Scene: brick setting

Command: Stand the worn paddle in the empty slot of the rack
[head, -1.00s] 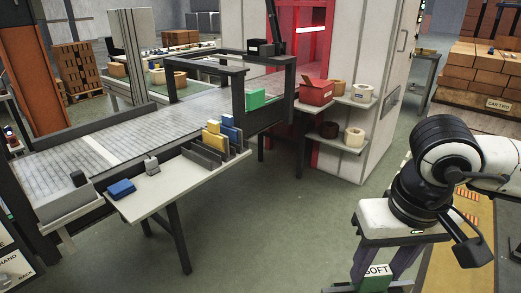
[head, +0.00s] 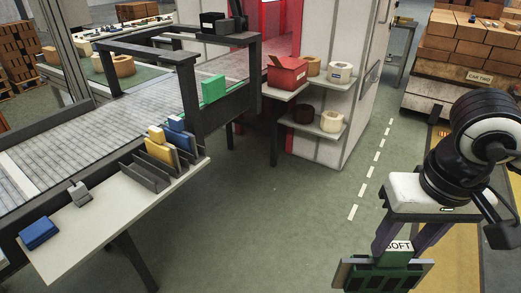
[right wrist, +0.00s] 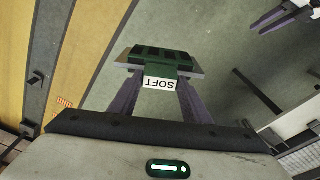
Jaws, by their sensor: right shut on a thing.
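My right gripper (head: 402,238) hangs over the floor at the lower right of the head view. It is shut on a paddle (head: 382,277) with a dark green slotted head and a white label reading SOFT. The paddle (right wrist: 161,62) also shows between the purple fingers in the right wrist view. Whether it is worn I cannot tell. The grey rack (head: 150,174) stands on the pale side table. It holds yellow (head: 160,140) and blue (head: 180,136) paddles; its near-left slot looks empty. My left gripper (right wrist: 268,20) shows at the right wrist view's upper right, fingers apart.
A blue block (head: 39,232) and a small grey piece (head: 79,193) lie on the side table (head: 110,222). A green block (head: 213,88) stands by the conveyor frame. A red box (head: 287,73) sits on a shelf. The floor between rack and right arm is clear.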

